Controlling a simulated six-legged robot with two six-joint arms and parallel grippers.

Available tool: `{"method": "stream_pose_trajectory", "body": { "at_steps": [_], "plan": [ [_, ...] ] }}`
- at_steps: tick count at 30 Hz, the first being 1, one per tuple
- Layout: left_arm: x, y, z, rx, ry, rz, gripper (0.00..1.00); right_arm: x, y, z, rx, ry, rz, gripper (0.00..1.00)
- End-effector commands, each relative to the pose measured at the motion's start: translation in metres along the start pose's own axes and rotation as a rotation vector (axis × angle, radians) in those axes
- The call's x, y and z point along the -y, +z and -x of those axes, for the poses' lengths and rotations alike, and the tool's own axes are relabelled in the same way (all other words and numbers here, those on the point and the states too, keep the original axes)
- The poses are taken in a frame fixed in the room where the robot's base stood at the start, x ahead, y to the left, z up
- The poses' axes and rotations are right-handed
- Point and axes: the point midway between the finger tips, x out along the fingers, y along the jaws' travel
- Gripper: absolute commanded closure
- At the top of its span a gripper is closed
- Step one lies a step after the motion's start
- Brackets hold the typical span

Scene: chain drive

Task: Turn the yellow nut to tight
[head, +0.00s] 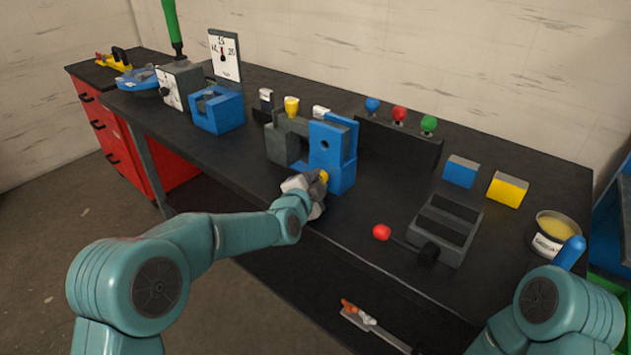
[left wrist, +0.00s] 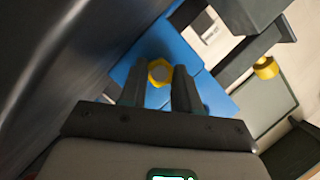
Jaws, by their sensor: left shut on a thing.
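The yellow nut (left wrist: 160,72) sits on the front of a blue block (left wrist: 160,40) in the left wrist view. In the head view a small yellow part of the nut (head: 323,176) shows at the blue block (head: 334,150). My left gripper (head: 308,187) is at the front of this block, and in the left wrist view its two fingers (left wrist: 160,85) lie on either side of the nut, shut on it. The far side of the nut is hidden. My right arm shows at the lower right of the head view, but its gripper is not clearly seen.
A grey block (head: 285,145) with a yellow cap (head: 291,106) stands left of the blue block. A tin (head: 552,232) stands near the right end. Bare bench lies between.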

Motion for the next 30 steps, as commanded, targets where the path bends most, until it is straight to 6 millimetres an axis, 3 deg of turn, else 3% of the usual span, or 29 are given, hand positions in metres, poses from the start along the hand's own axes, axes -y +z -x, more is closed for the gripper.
{"method": "stream_pose_trajectory", "body": {
  "at_steps": [21, 22, 24, 30],
  "plan": [
    [-0.0010, 0.0005, -0.0001, 0.000, -0.030, -0.074, 0.99, 0.0000, 0.0001, -0.0001, 0.000, 0.000, 0.000, 0.43],
    [-0.0010, 0.0005, -0.0001, 0.000, -0.030, -0.074, 0.59, 0.0000, 0.0001, -0.0001, 0.000, 0.000, 0.000, 0.43],
    [-0.0010, 0.0005, -0.0001, 0.000, -0.030, -0.073, 0.43, 0.0000, 0.0001, -0.0001, 0.000, 0.000, 0.000, 0.43],
    [-0.0008, 0.0003, -0.0001, -0.001, -0.030, -0.073, 0.43, 0.0000, 0.0001, -0.0001, 0.000, 0.000, 0.000, 0.43]
  ]
}}
